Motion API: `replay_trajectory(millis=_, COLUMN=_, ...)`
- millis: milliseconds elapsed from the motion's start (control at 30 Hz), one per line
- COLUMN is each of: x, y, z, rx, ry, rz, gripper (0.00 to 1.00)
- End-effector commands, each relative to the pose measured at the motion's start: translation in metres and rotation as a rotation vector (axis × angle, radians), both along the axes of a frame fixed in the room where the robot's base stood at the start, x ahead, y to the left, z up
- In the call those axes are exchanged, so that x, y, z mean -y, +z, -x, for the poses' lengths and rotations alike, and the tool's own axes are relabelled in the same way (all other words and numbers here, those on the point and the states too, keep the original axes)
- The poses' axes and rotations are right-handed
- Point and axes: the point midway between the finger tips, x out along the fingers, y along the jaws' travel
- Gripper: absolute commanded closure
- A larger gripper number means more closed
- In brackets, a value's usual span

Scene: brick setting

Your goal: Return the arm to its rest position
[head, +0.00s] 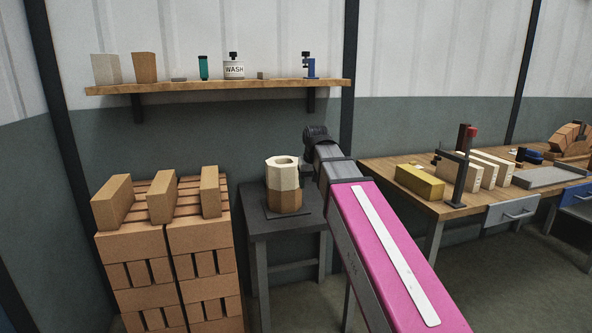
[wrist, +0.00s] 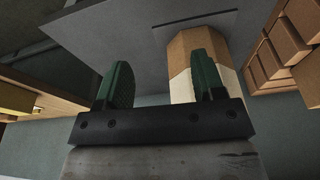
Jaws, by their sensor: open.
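My gripper (wrist: 161,62) shows in the wrist view with its two green fingers apart and nothing between them. In the head view my pink arm reaches forward to the small dark stand (head: 293,225), and I cannot make out the fingers there. An octagonal block with a cream top and brown base (head: 284,186) stands upright on the stand, with a hole in its top. In the wrist view the block (wrist: 190,47) is seen upside down, behind and partly hidden by the right finger. I cannot tell how near the finger is to it.
A pallet of stacked bricks (head: 165,260) stands left of the stand. A wooden shelf (head: 220,87) with small items hangs on the wall above. A workbench (head: 455,207) with a yellow block (head: 419,182), pale blocks and a clamp stands to the right.

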Motion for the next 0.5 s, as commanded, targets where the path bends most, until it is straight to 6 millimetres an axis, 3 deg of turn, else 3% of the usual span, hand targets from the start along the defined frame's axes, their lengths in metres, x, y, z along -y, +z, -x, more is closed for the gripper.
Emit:
replay_trajectory(millis=33, x=0.009, y=-0.022, z=0.005, rx=-0.015, ry=-0.011, rz=0.003, gripper=0.37)
replay_trajectory(millis=100, x=0.018, y=-0.047, z=0.009, rx=-0.028, ry=-0.024, rz=0.005, gripper=0.37)
replay_trajectory(millis=500, x=0.070, y=-0.182, z=0.048, rx=-0.106, ry=-0.099, rz=0.017, gripper=0.37)
